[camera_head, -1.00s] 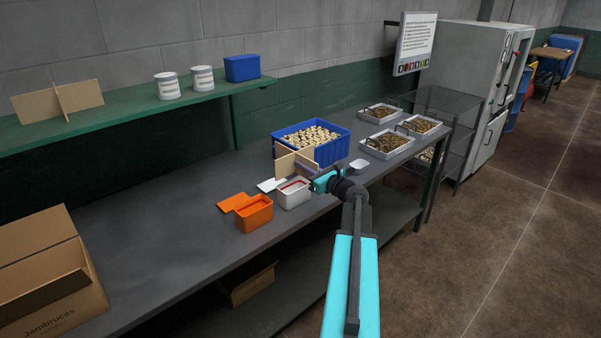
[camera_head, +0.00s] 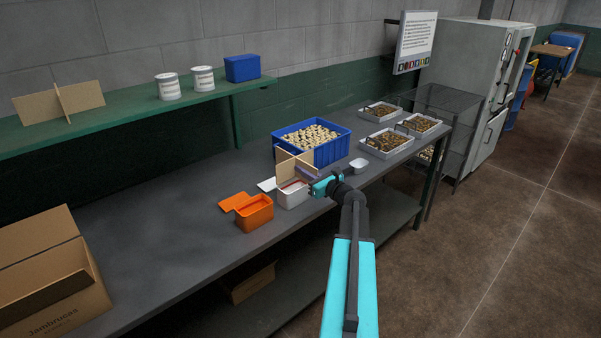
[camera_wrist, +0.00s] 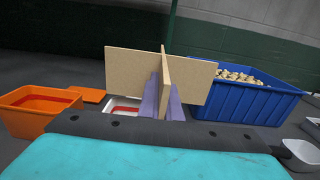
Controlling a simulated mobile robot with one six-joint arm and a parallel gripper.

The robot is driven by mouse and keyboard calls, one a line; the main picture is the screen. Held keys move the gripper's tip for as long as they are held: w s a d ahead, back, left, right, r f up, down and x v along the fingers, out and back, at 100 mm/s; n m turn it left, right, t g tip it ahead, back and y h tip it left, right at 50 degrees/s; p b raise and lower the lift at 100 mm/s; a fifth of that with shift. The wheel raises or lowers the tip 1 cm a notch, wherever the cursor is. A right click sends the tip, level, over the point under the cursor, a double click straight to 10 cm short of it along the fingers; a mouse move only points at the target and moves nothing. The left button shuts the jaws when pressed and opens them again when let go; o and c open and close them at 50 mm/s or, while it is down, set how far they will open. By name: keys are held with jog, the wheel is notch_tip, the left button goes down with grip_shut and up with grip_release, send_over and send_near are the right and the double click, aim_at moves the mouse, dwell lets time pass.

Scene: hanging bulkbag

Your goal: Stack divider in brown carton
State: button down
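A tan cross-shaped divider (camera_wrist: 135,68) stands upright between the purple fingers of my gripper (camera_wrist: 164,98) in the wrist view. The fingers are shut on one of its panels. In the head view this divider (camera_head: 287,166) and my gripper (camera_head: 308,172) are above the bench near the white box. The brown carton (camera_head: 60,312) is at the lower left of the bench, partly cut off by the frame, with flaps raised; its inside is mostly hidden. A second tan divider (camera_head: 60,101) stands on the green shelf.
An orange box (camera_head: 254,214), a white box (camera_head: 291,200) and a blue crate (camera_head: 342,145) of pale pieces stand near my gripper. Two white tins (camera_head: 169,86) and a blue bin (camera_head: 242,68) are on the shelf (camera_head: 130,112). The bench between carton and orange box is clear.

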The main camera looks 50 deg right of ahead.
jog(key=shift+f, duration=0.4)
jog(key=shift+f+b, duration=0.35)
jog(key=shift+f, duration=0.05)
jog(key=c, duration=2)
grip_release()
jog(key=shift+r, duration=0.1)
jog(key=shift+r+p, duration=0.35)
jog(key=shift+p, duration=0.05)
jog(key=s+b, duration=0.1)
jog(key=s, duration=0.3)
jog(key=s+b, duration=0.1)
jog(key=s, duration=0.3)
jog(key=s+a+b, duration=0.1)
jog(key=s, duration=0.3)
jog(key=shift+o, duration=0.4)
